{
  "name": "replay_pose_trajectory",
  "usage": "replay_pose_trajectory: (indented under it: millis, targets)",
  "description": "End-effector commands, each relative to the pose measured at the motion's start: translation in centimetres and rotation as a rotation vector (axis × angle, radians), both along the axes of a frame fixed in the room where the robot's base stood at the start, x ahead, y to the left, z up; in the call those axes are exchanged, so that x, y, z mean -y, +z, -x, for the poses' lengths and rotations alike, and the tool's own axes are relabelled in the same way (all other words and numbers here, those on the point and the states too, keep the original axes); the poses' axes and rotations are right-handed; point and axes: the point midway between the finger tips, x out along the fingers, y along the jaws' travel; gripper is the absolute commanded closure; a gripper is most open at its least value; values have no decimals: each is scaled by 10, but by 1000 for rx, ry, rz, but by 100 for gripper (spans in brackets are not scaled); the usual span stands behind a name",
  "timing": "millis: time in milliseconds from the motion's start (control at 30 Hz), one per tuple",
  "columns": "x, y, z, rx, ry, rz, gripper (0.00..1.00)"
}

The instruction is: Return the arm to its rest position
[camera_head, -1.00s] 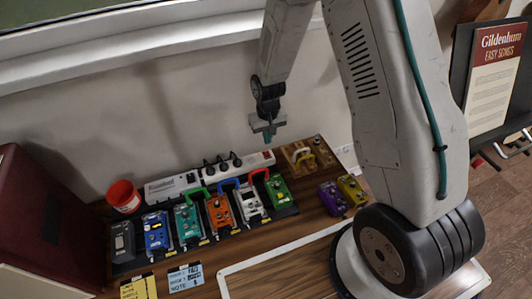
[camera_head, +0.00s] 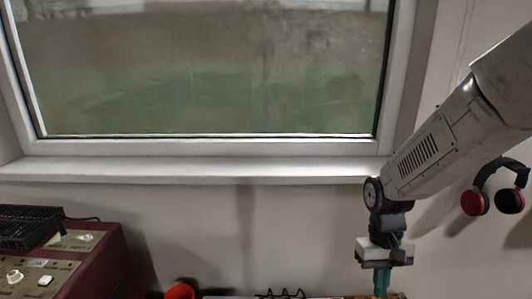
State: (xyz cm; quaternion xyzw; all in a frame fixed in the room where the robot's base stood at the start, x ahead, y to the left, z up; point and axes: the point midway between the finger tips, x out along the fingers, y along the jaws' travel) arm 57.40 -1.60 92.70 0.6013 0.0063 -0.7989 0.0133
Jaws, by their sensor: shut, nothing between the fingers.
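My gripper (camera_head: 382,282) hangs down at the lower right of the view, at the end of my pale grey arm. Its green fingers point downward and are shut, with nothing between them. It is in front of the wall, above the far edge of the wooden bench (camera_head: 335,297). My arm comes in from the right edge and slopes down to the left. Most of the bench top is below the picture.
A window (camera_head: 210,75) with a white sill (camera_head: 200,170) fills the back wall. A dark red amplifier (camera_head: 105,265) stands at the lower left, beside a red cup (camera_head: 180,291). Headphones (camera_head: 495,190) hang on the wall at the right. The wall between is bare.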

Motion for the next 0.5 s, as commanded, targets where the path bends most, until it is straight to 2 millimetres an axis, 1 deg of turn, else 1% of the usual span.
replay_pose_trajectory:
  millis: [33,200,300,500]
  targets:
    - [2,20,11,15,-1,-1,100]
    - [6,71,52,50,-4,-3,100]
    - [8,96,77,81,-6,-5,100]
    - [12,134,122,177,-13,-6,100]
